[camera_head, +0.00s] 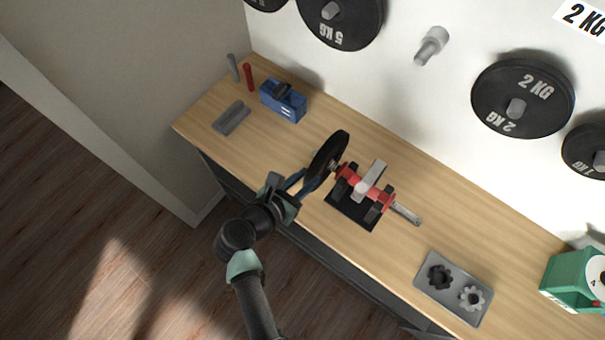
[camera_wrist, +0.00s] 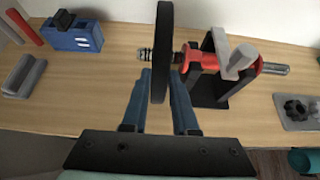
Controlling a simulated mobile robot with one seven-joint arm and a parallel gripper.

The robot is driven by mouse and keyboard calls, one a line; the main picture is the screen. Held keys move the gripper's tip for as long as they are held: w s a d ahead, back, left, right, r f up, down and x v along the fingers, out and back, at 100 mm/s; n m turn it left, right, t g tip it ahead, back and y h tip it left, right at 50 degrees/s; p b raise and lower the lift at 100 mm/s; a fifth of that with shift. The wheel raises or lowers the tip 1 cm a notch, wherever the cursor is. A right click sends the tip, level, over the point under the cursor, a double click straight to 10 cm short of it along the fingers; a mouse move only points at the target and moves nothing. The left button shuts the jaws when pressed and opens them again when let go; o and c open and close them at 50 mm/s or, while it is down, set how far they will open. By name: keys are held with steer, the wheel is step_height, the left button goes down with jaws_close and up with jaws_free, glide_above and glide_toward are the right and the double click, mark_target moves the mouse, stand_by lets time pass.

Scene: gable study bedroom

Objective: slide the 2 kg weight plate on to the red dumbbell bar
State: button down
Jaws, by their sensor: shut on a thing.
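The black weight plate (camera_head: 325,163) stands upright at the left end of the red dumbbell bar (camera_head: 352,180). In the wrist view the plate (camera_wrist: 163,40) is nearly edge-on. Threaded metal shows on its left, and the bar's red part (camera_wrist: 205,58) is on its right with a small gap. The plate appears to be around the bar's left end; its hole is hidden. My gripper (camera_head: 297,182) is shut on the plate's near, lower edge, with blue fingers either side of it in the wrist view (camera_wrist: 160,98). The bar rests level in a black stand (camera_head: 350,211).
A grey clamp piece (camera_head: 371,176) lies over the bar's middle. A grey tray (camera_head: 430,287) with two star-shaped collars is at right. A blue box (camera_head: 284,100) and a grey block (camera_head: 231,118) are at left. More plates (camera_head: 523,98) hang on the wall.

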steer(key=shift+s+d+r+p, duration=0.1)
steer(key=shift+s+d+p, duration=0.55)
steer(key=shift+d, duration=0.45)
steer(key=c, duration=0.6)
jaws_free()
steer(key=shift+s, duration=0.15)
steer(key=shift+s, duration=0.15)
steer(key=b+v, duration=0.1)
steer(key=v, duration=1.1)
steer(key=shift+s+a+r, duration=0.15)
steer(key=shift+a+r, duration=0.05)
steer(key=shift+a, duration=0.05)
